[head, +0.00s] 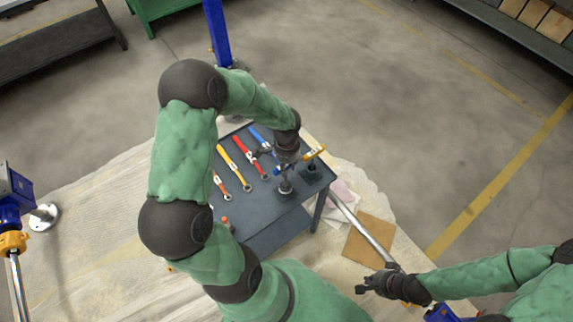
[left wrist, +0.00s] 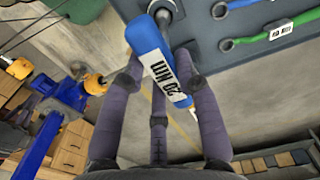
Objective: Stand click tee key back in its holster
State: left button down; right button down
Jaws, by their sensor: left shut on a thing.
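The dark tool table (head: 262,207) carries several torque wrenches, among them a red one (head: 243,149) and a yellow one (head: 228,157). Open floor lies beyond.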

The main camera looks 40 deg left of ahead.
pick_arm(q)
jog(key=shift+f+b, duration=1.3)
jog(key=shift+f, duration=0.3)
jog(key=c, duration=0.8)
grip_release()
jog(key=shift+c, duration=0.2)
notch_tip(320, 180, up, 12)
